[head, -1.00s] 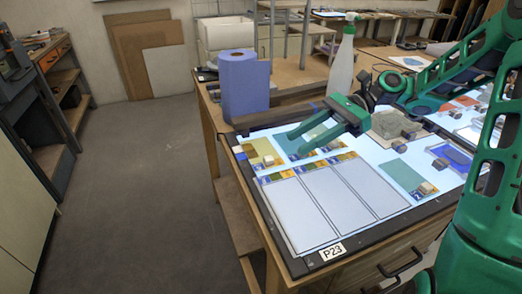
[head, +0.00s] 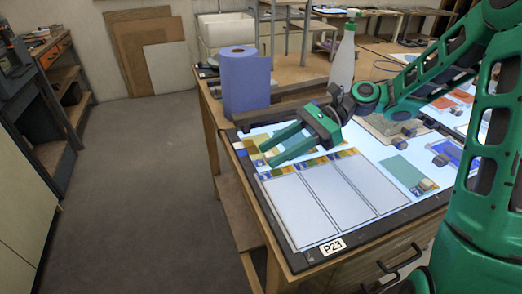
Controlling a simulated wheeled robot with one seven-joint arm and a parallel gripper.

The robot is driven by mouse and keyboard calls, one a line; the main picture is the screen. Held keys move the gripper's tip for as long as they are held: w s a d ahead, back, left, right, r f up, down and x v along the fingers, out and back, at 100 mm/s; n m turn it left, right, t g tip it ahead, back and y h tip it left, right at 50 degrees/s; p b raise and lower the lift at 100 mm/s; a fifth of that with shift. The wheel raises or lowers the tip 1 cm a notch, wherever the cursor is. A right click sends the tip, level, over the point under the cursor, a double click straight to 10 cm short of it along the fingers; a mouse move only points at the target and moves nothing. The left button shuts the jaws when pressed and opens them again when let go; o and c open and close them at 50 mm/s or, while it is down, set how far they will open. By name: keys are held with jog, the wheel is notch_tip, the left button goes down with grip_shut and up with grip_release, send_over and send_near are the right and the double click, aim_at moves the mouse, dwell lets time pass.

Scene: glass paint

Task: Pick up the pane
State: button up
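My gripper (head: 267,155) is open, its two fingers pointing left over the back left of the lit board. Coloured panes lie there; a yellow pane (head: 249,146) shows beyond the fingertips, and the fingers hide much of this row. I cannot tell whether the fingers touch a pane or hover above it. A teal-green pane (head: 401,170) lies flat at the right of the board, with a small pale block (head: 426,184) at its corner. A blue pane (head: 454,152) lies further right, partly hidden by my arm. The task does not say which pane.
Three blank white panels (head: 331,201) fill the front of the board, near the P23 label (head: 332,246). A blue paper roll (head: 246,84) and a spray bottle (head: 342,62) stand behind the board. Small dark blocks (head: 402,143) sit among the panes at right.

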grip_shut()
jog(key=shift+r, duration=0.15)
